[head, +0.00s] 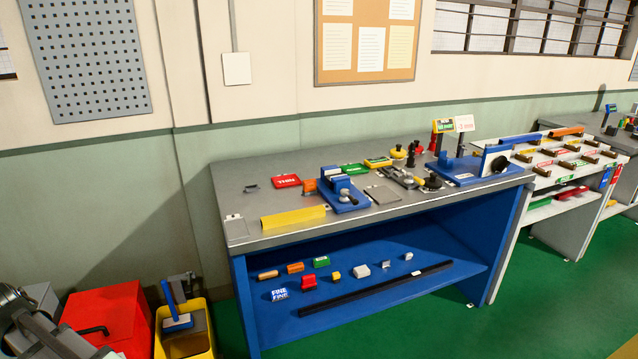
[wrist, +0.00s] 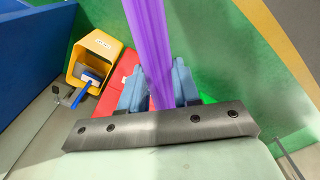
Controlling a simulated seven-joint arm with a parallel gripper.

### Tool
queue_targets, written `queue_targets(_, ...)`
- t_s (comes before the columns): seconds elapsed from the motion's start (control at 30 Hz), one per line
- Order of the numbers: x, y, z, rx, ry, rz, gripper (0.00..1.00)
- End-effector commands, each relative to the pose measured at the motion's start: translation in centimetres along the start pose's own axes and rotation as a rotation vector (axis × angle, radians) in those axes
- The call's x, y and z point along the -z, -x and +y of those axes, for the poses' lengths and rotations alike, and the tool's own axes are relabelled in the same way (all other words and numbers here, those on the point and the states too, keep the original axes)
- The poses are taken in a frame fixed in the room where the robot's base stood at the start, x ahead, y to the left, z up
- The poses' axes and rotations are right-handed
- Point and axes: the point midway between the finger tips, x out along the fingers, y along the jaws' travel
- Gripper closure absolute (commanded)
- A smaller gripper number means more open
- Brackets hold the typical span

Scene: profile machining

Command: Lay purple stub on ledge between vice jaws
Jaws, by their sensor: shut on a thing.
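The purple stub (wrist: 150,45) is a long, bright bar in the wrist view. My gripper (wrist: 159,88) is shut on it, with a blue-grey finger on each side. The stub runs from between the fingers to the top edge of the picture, where its end is cut off. In the head view, a small blue vice (head: 345,197) stands on the grey bench top (head: 395,208). Its jaws are too small there to make out the ledge. The stub does not show in the head view, and the vice does not show in the wrist view.
A yellow bin (head: 188,344) with a blue-handled tool and a red box (head: 108,318) stand left of the bench. A yellow angled bar (head: 293,217) lies at the bench's front left. Red (head: 287,181) and green plates lie behind. Coloured pieces line the lower shelf.

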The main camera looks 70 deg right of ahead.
Motion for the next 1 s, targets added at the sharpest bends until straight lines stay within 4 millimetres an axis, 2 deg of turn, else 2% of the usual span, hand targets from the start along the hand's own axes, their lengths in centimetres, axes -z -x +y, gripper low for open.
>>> queue_targets(0.3,0.1,0.1,0.2,0.0,-0.005,0.0,1.0)
queue_targets(0.47,1.2,0.4,2.0,0.0,-0.056,0.001,1.0)
queue_targets(0.67,3.7,1.6,7.5,-0.001,-0.208,0.001,1.0)
queue_targets(1.0,6.8,3.8,19.1,-0.001,-0.508,0.001,1.0)
